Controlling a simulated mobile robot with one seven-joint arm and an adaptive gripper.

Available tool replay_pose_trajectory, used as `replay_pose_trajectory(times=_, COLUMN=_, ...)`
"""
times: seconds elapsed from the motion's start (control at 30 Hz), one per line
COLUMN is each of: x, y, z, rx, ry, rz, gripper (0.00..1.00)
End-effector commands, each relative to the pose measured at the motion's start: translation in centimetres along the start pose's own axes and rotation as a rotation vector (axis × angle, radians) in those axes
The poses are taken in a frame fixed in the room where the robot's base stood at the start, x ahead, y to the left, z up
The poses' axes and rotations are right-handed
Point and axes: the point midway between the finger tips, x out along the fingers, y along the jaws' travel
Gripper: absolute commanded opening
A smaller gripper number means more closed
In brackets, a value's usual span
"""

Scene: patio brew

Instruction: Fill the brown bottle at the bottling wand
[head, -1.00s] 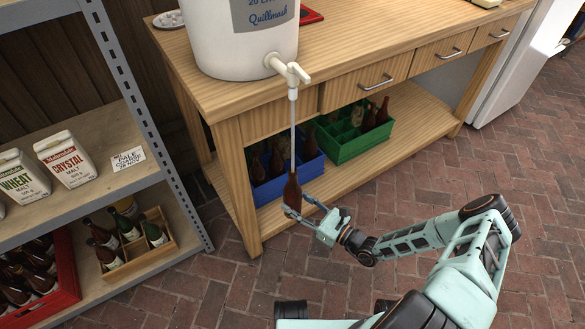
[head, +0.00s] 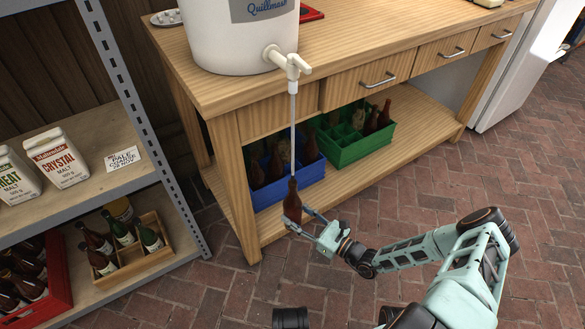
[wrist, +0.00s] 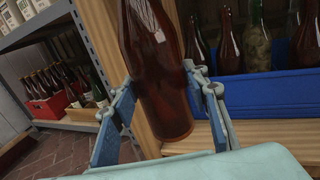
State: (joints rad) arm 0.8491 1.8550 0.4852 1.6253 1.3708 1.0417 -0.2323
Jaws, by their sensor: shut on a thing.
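The brown bottle (head: 293,202) is upright below the spigot (head: 288,62) of the white bucket. My gripper (head: 306,220) is shut on the bottle's lower body; in the wrist view, the two fingers flank the brown bottle (wrist: 155,75). The thin, pale bottling wand (head: 293,125) hangs straight down from the spigot, and its lower end meets the bottle's mouth. Whether the tip is inside the neck is too small to tell. The bottle's neck is cut off in the wrist view. No liquid level can be made out.
The white bucket (head: 235,40) stands on the wooden workbench (head: 205,95). A blue crate (head: 290,187) and a green crate (head: 360,150) with bottles sit on its lower shelf, behind the held bottle. A metal rack (head: 150,130) stands left. Brick floor is clear at right.

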Motion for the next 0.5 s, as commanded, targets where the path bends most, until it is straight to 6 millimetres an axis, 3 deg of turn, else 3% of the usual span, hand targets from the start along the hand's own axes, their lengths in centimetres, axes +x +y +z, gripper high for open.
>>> replay_pose_trajectory(times=0.5, x=0.0, y=-0.1, z=-2.3, rx=-0.001, ry=-0.004, rz=0.0, gripper=0.15)
